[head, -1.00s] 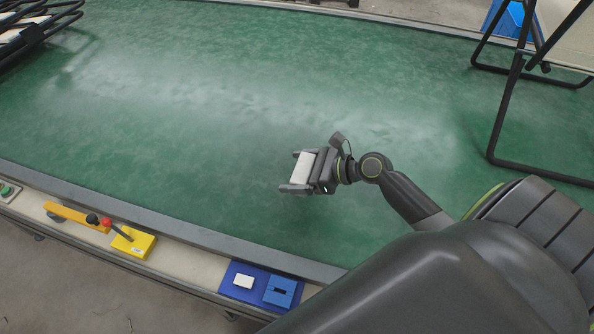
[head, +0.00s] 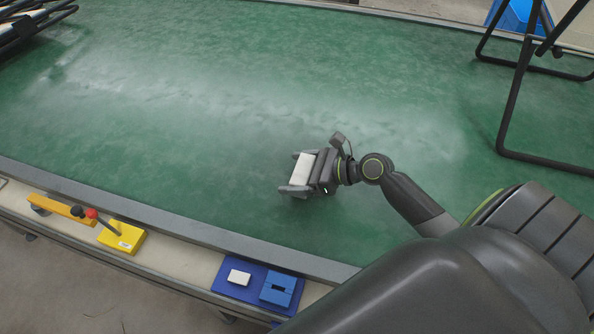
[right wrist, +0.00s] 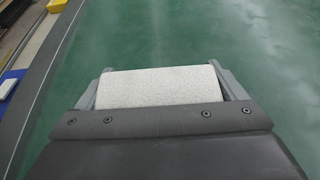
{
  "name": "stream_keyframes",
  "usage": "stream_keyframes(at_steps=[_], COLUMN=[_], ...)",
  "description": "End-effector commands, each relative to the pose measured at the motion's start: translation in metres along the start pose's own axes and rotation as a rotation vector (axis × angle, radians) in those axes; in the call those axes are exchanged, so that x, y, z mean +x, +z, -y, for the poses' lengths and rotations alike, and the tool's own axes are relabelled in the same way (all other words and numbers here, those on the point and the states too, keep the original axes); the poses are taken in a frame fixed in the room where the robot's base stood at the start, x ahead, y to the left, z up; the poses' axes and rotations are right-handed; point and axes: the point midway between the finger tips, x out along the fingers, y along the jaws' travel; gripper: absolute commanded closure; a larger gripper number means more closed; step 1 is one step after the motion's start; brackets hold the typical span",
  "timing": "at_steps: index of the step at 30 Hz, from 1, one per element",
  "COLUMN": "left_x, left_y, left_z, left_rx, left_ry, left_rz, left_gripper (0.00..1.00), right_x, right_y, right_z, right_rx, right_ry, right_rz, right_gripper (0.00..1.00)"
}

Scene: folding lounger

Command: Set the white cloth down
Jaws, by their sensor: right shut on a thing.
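My right gripper (head: 291,172) is over the green surface (head: 190,130), near the middle of the head view. It is shut on a white cloth (head: 304,164), a small block-like piece held between the two fingers. In the right wrist view the white cloth (right wrist: 155,87) spans the space between the fingers, and its near edge is hidden by the gripper body. Another small white piece (head: 239,277) lies on a blue mat (head: 226,265) on the front ledge. My left gripper is out of view.
A blue block (head: 277,289) sits beside the white piece on the mat. A yellow box with levers (head: 124,238) is further left on the ledge. Black tube frames stand at the right (head: 513,100) and far left (head: 35,25). The green surface between is clear.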

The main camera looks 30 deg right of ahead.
Motion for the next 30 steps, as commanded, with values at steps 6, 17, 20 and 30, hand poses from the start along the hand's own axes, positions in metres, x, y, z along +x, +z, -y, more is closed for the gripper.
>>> stream_keyframes(at_steps=[6, 17, 20, 30], left_x=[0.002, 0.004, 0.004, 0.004], left_y=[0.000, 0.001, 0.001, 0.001], left_z=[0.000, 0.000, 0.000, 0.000], left_rx=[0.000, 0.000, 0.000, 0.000], left_ry=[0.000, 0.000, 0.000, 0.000], left_rz=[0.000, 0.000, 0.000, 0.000], left_gripper=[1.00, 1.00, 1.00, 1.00], right_x=[0.002, 0.004, 0.005, 0.004], right_y=[-0.003, -0.010, -0.011, -0.011], right_z=[0.000, 0.000, 0.000, 0.000], right_rx=[0.001, 0.001, 0.001, 0.001], right_ry=[0.000, 0.000, 0.000, 0.000], right_rz=[0.000, 0.000, 0.000, 0.000], right_gripper=[0.35, 0.35, 0.07, 0.00])
